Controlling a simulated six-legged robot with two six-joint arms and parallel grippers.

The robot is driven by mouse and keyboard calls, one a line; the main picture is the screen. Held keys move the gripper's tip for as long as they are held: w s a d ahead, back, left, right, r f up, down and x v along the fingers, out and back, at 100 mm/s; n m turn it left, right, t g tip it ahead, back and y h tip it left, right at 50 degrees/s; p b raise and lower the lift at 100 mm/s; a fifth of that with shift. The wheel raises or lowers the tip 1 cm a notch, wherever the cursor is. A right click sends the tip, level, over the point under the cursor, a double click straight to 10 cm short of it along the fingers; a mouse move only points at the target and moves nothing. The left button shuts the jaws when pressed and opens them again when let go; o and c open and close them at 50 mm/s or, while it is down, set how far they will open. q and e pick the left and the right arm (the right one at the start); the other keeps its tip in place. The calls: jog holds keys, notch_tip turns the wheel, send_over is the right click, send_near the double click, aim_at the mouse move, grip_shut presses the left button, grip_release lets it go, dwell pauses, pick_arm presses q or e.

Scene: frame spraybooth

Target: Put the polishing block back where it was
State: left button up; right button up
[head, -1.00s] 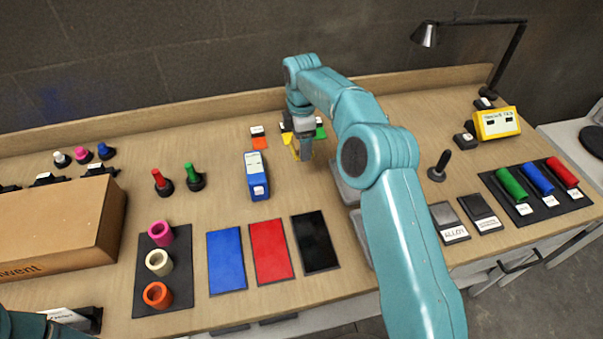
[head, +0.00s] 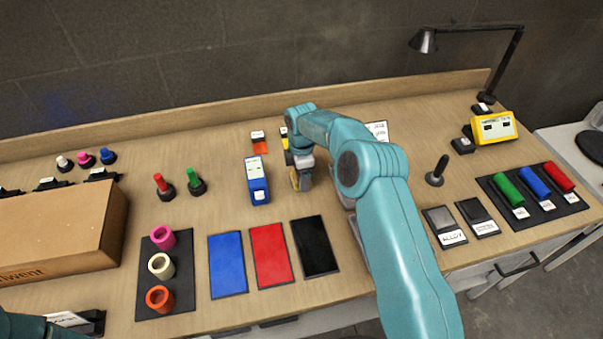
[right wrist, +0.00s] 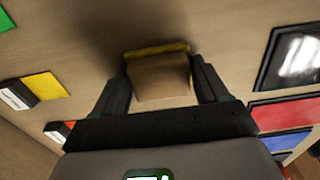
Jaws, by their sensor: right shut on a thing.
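The polishing block (right wrist: 158,75) is tan with a yellow edge. In the right wrist view it sits between the two dark fingers of my right gripper (right wrist: 160,88), which is shut on it. In the head view my right gripper (head: 301,182) points down, with a yellowish side of the block (head: 294,180) showing, just right of the blue box (head: 257,180) and behind the black panel (head: 314,245). I cannot tell whether the block touches the table. My left gripper is out of view; only a bit of my left arm shows at the lower left.
Small colour cards, including a yellow one (right wrist: 42,86) and a green one (right wrist: 14,24), lie near the gripper. Red (head: 270,255) and blue (head: 227,264) panels lie in front. Green and red pegs (head: 163,185) stand left. Bare table lies between the pegs and blue box.

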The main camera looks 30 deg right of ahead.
jog(key=o, duration=1.1)
jog(key=shift+f, duration=0.15)
jog(key=shift+r+p, duration=0.3)
jog(key=shift+r, duration=0.05)
jog(key=shift+r+b, duration=0.3)
jog(key=shift+b, duration=0.05)
notch_tip(320, 180, up, 11)
jog(key=b, duration=0.1)
jog(key=shift+s, duration=0.1)
